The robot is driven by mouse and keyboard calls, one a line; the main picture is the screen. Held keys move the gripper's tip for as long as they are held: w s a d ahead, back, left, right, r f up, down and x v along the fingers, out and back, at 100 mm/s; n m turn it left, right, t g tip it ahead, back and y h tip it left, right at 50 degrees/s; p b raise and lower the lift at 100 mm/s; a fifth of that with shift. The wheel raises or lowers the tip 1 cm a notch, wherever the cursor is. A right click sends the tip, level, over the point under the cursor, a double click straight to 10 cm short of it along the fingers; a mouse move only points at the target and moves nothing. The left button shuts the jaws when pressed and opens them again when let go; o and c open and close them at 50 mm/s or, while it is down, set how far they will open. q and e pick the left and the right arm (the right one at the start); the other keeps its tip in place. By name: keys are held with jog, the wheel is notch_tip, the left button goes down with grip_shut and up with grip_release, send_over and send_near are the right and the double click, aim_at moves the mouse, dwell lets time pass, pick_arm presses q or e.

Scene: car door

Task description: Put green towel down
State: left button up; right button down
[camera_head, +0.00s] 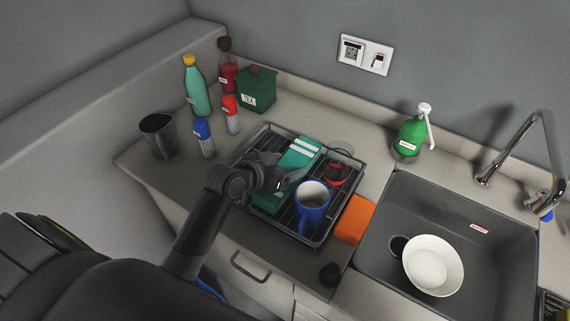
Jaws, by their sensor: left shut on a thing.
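The green towel (301,151), teal with pale stripes at one end, is in the dark dish rack (322,240) on the counter. My left gripper (288,180) comes in from the left over the rack and is shut on the towel. The gripper hides the towel's middle. I cannot tell whether the towel rests fully on the rack's floor. My right gripper is not in view.
A blue mug (312,203) and a red-rimmed item (337,174) share the rack. An orange sponge (355,219) lies beside it. Bottles, a shaker pair and a green tea box (257,90) stand behind. The sink (480,215) at right holds a white bowl (433,264).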

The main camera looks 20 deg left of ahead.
pick_arm(q)
jog(key=shift+f, duration=0.1)
jog(key=shift+f, duration=0.1)
jog(key=o, duration=1.5)
